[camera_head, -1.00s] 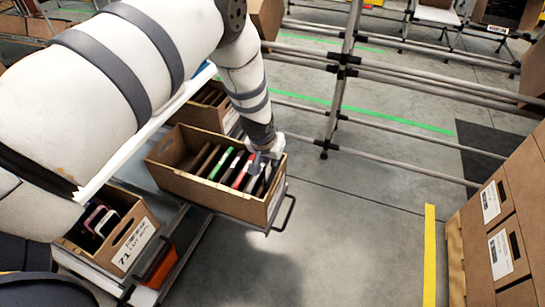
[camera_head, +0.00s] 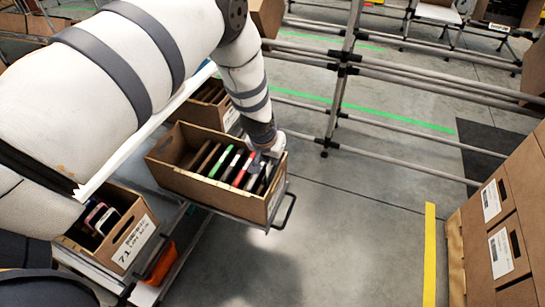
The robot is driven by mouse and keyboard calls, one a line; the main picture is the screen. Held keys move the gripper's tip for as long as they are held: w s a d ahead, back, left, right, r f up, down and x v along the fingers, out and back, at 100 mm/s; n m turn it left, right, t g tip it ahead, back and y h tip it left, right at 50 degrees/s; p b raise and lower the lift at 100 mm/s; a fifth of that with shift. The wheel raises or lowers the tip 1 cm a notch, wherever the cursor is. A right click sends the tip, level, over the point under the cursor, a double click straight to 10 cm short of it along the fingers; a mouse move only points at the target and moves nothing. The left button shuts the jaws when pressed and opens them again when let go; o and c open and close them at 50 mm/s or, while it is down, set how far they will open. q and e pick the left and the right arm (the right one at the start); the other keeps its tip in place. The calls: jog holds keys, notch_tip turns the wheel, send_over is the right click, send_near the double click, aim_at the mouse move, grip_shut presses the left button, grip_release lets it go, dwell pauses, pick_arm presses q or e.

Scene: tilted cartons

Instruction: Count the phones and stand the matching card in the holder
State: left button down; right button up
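A brown carton (camera_head: 228,199) stands tilted on a cart in the middle of the view. It holds a row of several upright thin items, which look like phones (camera_head: 228,163), with green, red and dark edges. My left gripper (camera_head: 262,172) reaches down into the right end of this carton, among the items. Its fingertips are hidden by the items and the carton, so I cannot tell whether it holds one. My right gripper is not in view. No card or card holder can be made out.
A second carton (camera_head: 135,243) with a printed label and several items stands at the lower left, with an orange bin (camera_head: 160,264) beside it. Another carton (camera_head: 208,108) is behind. Stacked boxes (camera_head: 497,225) stand at right. The floor between is clear.

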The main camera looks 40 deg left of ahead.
pick_arm(q)
jog(key=c, duration=1.7)
grip_release()
jog(key=v, duration=1.2)
